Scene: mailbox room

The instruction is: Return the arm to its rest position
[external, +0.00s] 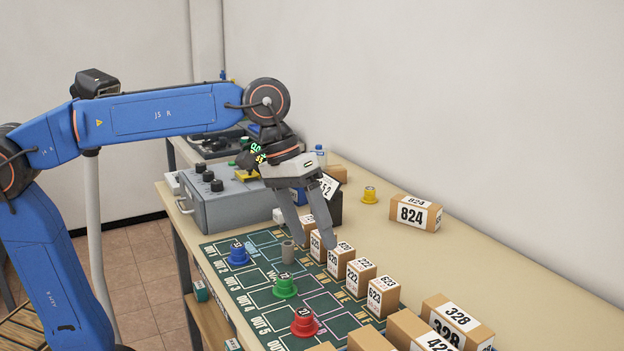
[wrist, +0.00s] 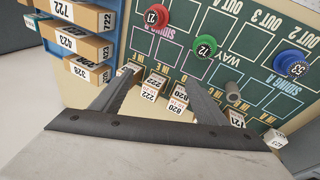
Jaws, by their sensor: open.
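My gripper (external: 318,242) is open, pointing down over the row of small numbered boxes beside the green track board (external: 262,308). The tip of one finger is close to the box 820 (external: 341,262); I cannot tell if they touch. In the wrist view my gripper (wrist: 160,73) has its fingers spread, with boxes 820 (wrist: 178,98) and 222 (wrist: 153,87) showing between them and nothing clamped. My blue arm (external: 160,112) reaches out from the left, its forearm almost level and its wrist bent down to the table.
Blue (external: 238,256), green (external: 285,288) and red (external: 304,322) pegs and a grey cylinder (external: 288,252) stand on the board. A grey control box (external: 225,203) is left of the gripper. Box 824 (external: 415,213) and a yellow peg (external: 369,195) are behind.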

